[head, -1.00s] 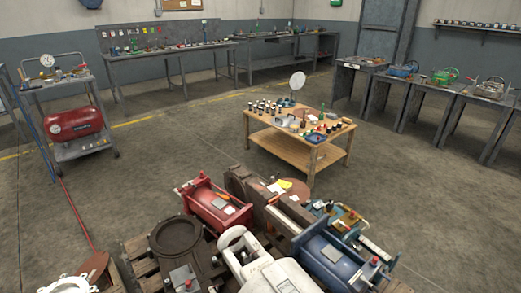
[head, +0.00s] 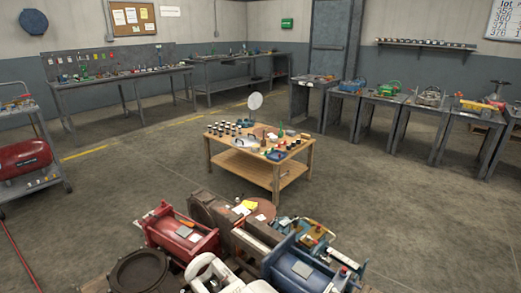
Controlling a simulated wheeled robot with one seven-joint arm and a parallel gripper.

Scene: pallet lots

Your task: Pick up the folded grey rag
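I cannot make out the folded grey rag for certain. A small flat grey piece (head: 183,231) lies on the red machine (head: 165,238) in the near pallet lot, and another pale grey piece (head: 302,269) lies on the blue machine (head: 284,264). Both are too small to tell whether they are cloth. The low wooden table (head: 243,174) in the middle carries several dark jars, bottles and small parts, with no clear rag among them.
Machines and a dark ring-shaped casting (head: 140,273) crowd the near floor. A cart with a red tank (head: 24,157) stands at left. Benches (head: 125,84) line the back wall, and several small stands (head: 411,102) line the right. Open concrete floor (head: 385,210) lies right of the wooden table.

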